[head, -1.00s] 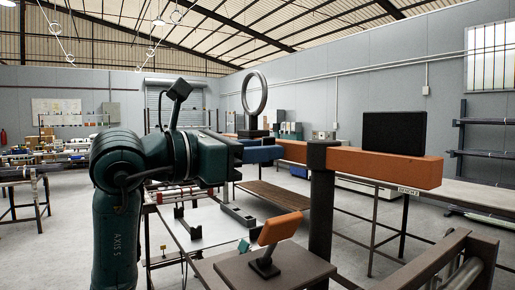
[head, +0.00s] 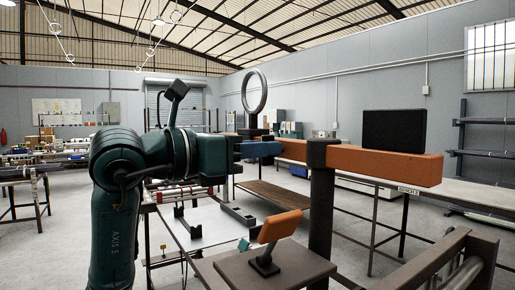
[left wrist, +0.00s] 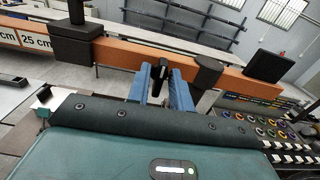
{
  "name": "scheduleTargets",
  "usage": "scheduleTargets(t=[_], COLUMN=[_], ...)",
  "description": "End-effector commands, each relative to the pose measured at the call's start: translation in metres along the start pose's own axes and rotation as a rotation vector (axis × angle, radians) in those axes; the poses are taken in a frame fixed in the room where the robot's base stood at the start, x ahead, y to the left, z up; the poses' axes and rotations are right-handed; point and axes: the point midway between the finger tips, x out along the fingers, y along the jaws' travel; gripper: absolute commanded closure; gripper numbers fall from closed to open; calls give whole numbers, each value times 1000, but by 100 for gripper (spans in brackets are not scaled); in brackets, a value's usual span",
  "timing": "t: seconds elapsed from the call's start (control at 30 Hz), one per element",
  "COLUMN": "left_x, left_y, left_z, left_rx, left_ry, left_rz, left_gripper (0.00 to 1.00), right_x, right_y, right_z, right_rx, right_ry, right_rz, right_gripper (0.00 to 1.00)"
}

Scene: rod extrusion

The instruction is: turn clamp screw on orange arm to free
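The orange arm (head: 375,163) is a long horizontal beam held by a dark post (head: 320,205). It crosses the left wrist view (left wrist: 124,53), tilted. My left gripper (head: 275,148) reaches the beam's left part from the left. In the left wrist view its two blue fingers (left wrist: 160,88) stand on both sides of the small black clamp screw (left wrist: 160,70) at the beam. The fingers appear closed on the screw; exact contact is hard to see. In the head view the screw is hidden by the fingers. My right gripper is out of view.
Below, an orange lever (head: 280,227) stands on a brown-topped box (head: 275,272). A metal frame (head: 455,262) fills the lower right.

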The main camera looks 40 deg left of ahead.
Motion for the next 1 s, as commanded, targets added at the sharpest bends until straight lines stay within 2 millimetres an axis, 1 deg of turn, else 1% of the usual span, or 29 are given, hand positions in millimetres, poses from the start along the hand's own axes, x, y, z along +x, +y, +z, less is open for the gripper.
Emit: scheduleTargets(t=[0.03,0.1,0.33,0.47,0.57,0.67,0.8,0.9,1.0], left_x=[0,0,-1,-9,-25,-47,-79,-100,-115], left_y=[0,0,0,1,1,1,1,1,1], left_z=[0,0,0,-1,-2,-3,-3,-2,-2], left_rx=[0,0,1,2,3,4,4,2,2], left_ry=[0,0,-1,-2,-3,-4,-4,-3,-2], left_rz=[0,0,0,3,5,7,6,6,5], left_gripper=[74,69,69,69,69,69,69,69,69], right_x=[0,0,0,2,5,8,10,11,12], right_y=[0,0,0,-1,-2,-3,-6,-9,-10], right_z=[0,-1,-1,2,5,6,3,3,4], right_rx=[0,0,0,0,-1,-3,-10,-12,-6], right_ry=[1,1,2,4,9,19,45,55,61], right_rz=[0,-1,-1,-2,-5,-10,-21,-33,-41], right_gripper=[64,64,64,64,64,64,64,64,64])
